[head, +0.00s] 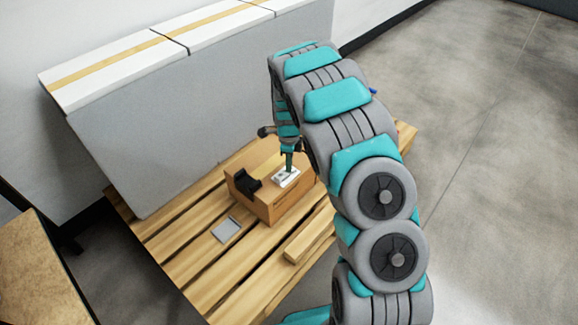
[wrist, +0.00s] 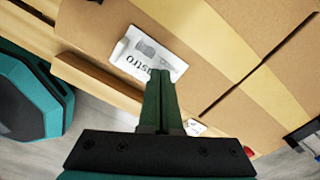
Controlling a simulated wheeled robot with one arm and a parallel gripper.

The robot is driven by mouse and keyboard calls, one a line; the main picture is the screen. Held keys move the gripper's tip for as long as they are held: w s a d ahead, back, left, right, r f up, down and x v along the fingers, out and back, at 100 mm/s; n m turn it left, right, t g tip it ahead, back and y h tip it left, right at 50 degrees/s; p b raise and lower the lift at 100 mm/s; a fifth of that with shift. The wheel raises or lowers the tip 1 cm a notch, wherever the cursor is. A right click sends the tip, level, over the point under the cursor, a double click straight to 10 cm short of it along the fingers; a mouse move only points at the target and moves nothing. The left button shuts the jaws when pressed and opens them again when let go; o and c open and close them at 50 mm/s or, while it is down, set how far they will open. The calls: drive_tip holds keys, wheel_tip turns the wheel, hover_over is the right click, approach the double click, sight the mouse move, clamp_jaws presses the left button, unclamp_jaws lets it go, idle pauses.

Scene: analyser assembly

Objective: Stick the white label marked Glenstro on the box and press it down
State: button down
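The cardboard box (head: 270,208) stands on the wooden pallet in the head view; its tan top fills much of the wrist view (wrist: 95,22). A white label (head: 280,181) lies on the box top. In the wrist view the label (wrist: 135,45) shows a small grey picture and print ending in "stro"; the rest is not readable. My gripper (head: 289,171) points down at the label. In the wrist view its two green fingers (wrist: 161,78) are together, with their tips over the label's edge. Whether they touch it I cannot tell.
A black object (head: 246,182) sits at the box's left edge. A grey flat square (head: 226,230) lies on the pallet (head: 190,262). A grey panel (head: 170,130) stands behind. A second small white patch (wrist: 196,127) shows beside my fingers. Open floor lies to the right.

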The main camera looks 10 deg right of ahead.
drive_tip(key=shift+r+p, duration=0.35)
drive_tip(key=shift+r, duration=2.2)
